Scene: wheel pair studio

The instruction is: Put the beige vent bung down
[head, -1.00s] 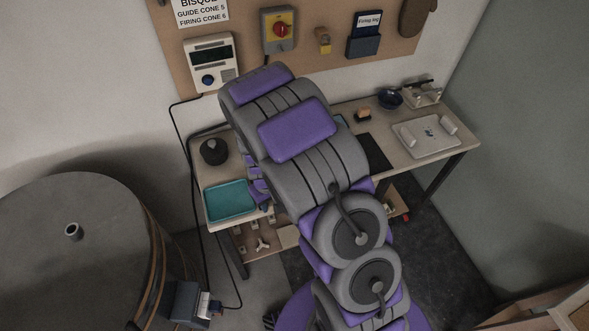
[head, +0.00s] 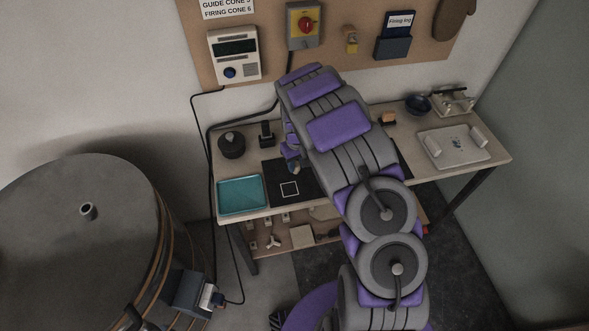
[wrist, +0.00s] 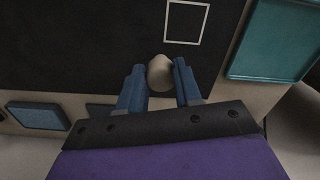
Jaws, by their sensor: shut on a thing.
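My gripper (wrist: 159,78) is shut on the beige vent bung (wrist: 160,70), whose rounded pale end shows between the blue fingers in the wrist view. In the head view my gripper (head: 293,165) hangs over the black mat (head: 274,171), left of my arm. A white square outline (wrist: 186,21) lies on the mat, up and right of the bung in the wrist view. The outline also shows in the head view (head: 289,190), just below my gripper. I cannot tell how high the bung is above the mat.
A teal tray (head: 242,195) lies left of the mat. A dark round object (head: 232,146) and a small black stand (head: 266,134) are behind. A blue pad (wrist: 38,116) shows lower left in the wrist view. My arm hides the bench's middle.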

